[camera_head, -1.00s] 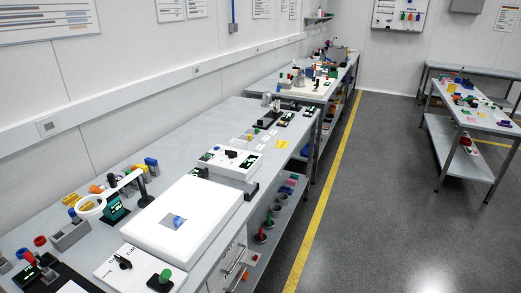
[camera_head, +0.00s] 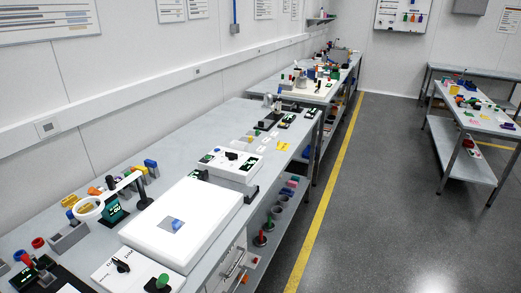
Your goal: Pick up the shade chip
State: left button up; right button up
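A small blue-grey chip (camera_head: 176,224), which looks like the shade chip, lies flat on the white light box (camera_head: 211,214) on the near bench. It sits towards the middle of the box's bright top, with clear white surface around it. Neither of my grippers shows in the head view, so I cannot see their state.
A ring magnifier (camera_head: 90,208) on an arm stands left of the light box. In front is a white control panel with a green knob (camera_head: 163,281). A white control unit (camera_head: 232,161) stands behind. A grey block holder (camera_head: 67,236) is at the left.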

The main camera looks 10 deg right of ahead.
aim_at(260, 150)
jog(key=i+l+u, duration=0.1)
jog(key=i+l, duration=0.25)
jog(key=i+l+u, duration=0.1)
jog(key=i+l, duration=0.25)
jog(key=l, duration=0.2)
jog(key=i+l+u, duration=0.1)
jog(key=i+l, duration=0.25)
jog(key=l, duration=0.2)
